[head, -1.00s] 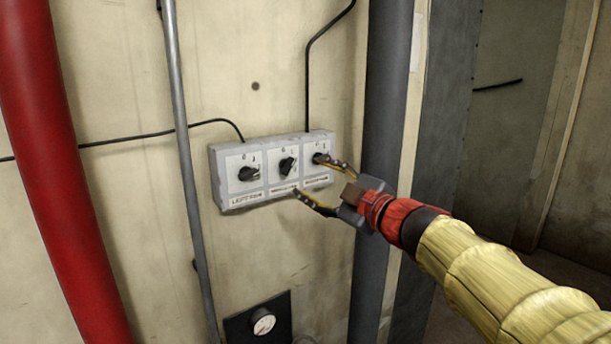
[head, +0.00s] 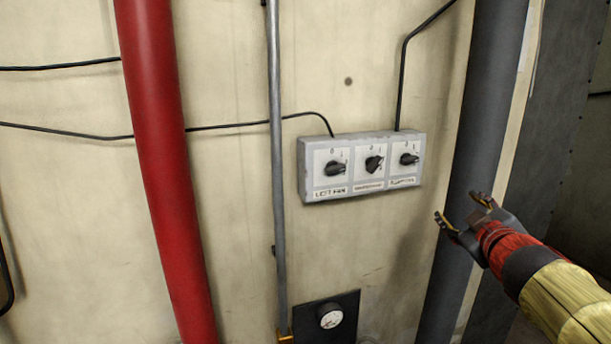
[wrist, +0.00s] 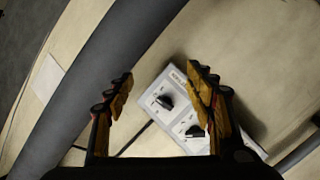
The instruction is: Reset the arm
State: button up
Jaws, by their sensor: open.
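My gripper (head: 459,214) is open and empty at the right of the head view, in front of the dark grey pipe. It is to the right of and a little below the grey switch box (head: 309,193), apart from it. In the wrist view both fingers (wrist: 161,95) are spread with nothing between them that they hold. The box carries a left knob (head: 336,169), a middle knob (head: 374,164) and a right knob (head: 409,159). In the wrist view the box (wrist: 171,79) shows behind the right finger, which hides part of it.
A thick red pipe (head: 165,160) and a thin grey conduit (head: 277,180) run down the wall left of the box. A dark grey pipe (head: 488,110) stands right of it. Black cables run into the box top.

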jog(key=s+d+f+m+g+h+b, duration=0.1)
jog(key=s+f+m+g+b, duration=0.2)
jog(key=s+f, duration=0.5)
jog(key=s+d+f+m+g+h+b, duration=0.1)
jog(key=s+f+m+g+h+b, duration=0.25)
jog(key=f, duration=0.85)
jog(key=s+a+f+g+y+b, duration=0.1)
jog(key=s+a+f+y+b, duration=0.1)
jog(key=s+a+f+b, duration=0.4)
jog(key=s+a+f+g+y+b, duration=0.1)
jog(key=s+a+f+y+b, duration=0.2)
jog(key=f, duration=0.9)
jog(key=s+a+f+g+y+b, duration=0.2)
jog(key=s+a+f+b, duration=0.6)
jog(key=s+f+b, duration=0.1)
jog(key=shift+a+f, duration=0.3)
jog(key=shift+f, duration=0.2)
jog(key=shift+m, duration=0.25)
